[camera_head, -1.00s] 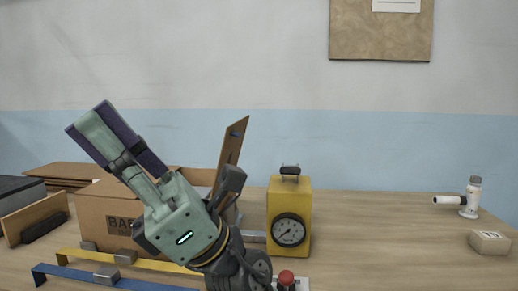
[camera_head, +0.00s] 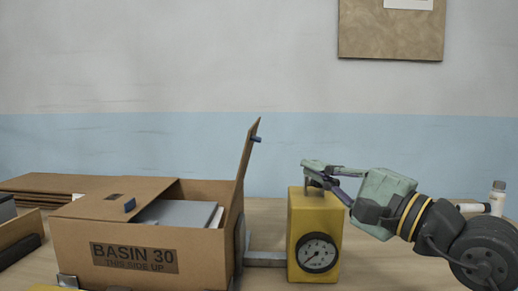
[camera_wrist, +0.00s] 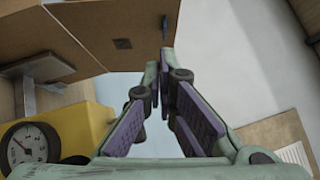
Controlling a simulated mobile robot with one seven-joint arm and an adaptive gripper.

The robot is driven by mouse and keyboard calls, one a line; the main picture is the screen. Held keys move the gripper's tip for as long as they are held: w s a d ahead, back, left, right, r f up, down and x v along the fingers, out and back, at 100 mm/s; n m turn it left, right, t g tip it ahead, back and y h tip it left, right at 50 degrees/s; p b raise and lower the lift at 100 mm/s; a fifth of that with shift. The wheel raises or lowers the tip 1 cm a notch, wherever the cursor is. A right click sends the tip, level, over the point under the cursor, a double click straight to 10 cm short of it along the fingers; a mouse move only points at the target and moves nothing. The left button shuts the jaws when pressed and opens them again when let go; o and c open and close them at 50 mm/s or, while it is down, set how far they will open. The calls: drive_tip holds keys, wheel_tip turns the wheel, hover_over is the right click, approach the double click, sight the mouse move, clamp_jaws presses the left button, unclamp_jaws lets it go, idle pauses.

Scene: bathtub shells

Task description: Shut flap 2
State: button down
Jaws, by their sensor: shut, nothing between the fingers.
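The cardboard box (camera_head: 210,262) labelled BASIN 30 stands at left in the head view. Its left flap (camera_head: 112,199) lies folded inward over part of the opening, with a blue tab. Its right flap (camera_head: 246,163) stands up, leaning slightly right, with a blue tab near its top. I see no flap numbers. A grey item and white sheets show inside. My gripper (camera_head: 308,170) is shut and empty, above the yellow gauge box and right of the raised flap, apart from it. In the wrist view, the fingertips (camera_wrist: 161,67) point towards a brown flap (camera_wrist: 115,25) with a dark tab.
The yellow gauge box (camera_head: 296,235) stands right of the cardboard box, directly below my gripper. A metal bracket (camera_head: 264,259) lies between them. Flat cardboard (camera_head: 50,183) lies behind at left. A white bottle (camera_head: 497,198) is at far right, behind my arm.

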drive_tip(key=p+x, duration=0.4)
drive_tip(key=x, duration=0.6)
drive_tip(key=shift+w+d, duration=0.3)
